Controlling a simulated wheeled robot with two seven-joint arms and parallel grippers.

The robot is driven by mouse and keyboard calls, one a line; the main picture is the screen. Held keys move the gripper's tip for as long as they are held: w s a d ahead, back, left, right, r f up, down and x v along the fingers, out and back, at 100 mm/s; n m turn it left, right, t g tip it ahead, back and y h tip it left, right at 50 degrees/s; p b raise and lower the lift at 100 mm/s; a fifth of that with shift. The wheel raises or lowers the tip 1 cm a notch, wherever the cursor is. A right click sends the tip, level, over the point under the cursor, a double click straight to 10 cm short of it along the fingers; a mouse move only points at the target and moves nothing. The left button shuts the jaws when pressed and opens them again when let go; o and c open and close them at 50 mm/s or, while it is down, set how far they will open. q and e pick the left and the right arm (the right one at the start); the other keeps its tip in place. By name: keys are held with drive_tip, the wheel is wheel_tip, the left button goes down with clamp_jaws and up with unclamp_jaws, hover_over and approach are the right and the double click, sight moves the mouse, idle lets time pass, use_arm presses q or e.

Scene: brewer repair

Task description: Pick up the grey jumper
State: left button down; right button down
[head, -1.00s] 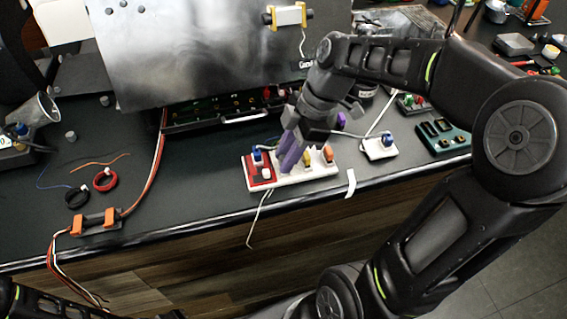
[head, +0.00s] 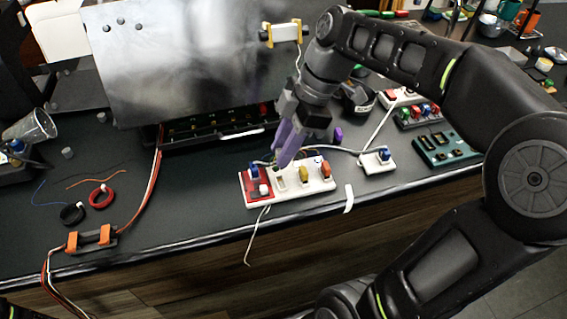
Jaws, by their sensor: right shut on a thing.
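My right gripper (head: 281,160), with purple fingers, comes down from the upper right and is just above the white plug strip (head: 288,194) on the bench. Its fingers are closed, and the small grey jumper between them is almost wholly hidden by the fingers. The strip has a bare slot below the fingertips, with a yellow plug (head: 303,174) and an orange plug (head: 326,169) to its right. A red block (head: 257,190) with a blue plug (head: 253,170) is at its left end. My left gripper is out of view.
A white block with a blue plug (head: 384,155) and a green board (head: 445,148) lie to the right. A metal panel (head: 185,65) stands behind. Thin wires trail around the strip.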

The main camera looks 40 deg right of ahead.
drive_tip(key=shift+r, duration=1.55)
drive_tip(key=shift+s, duration=0.1)
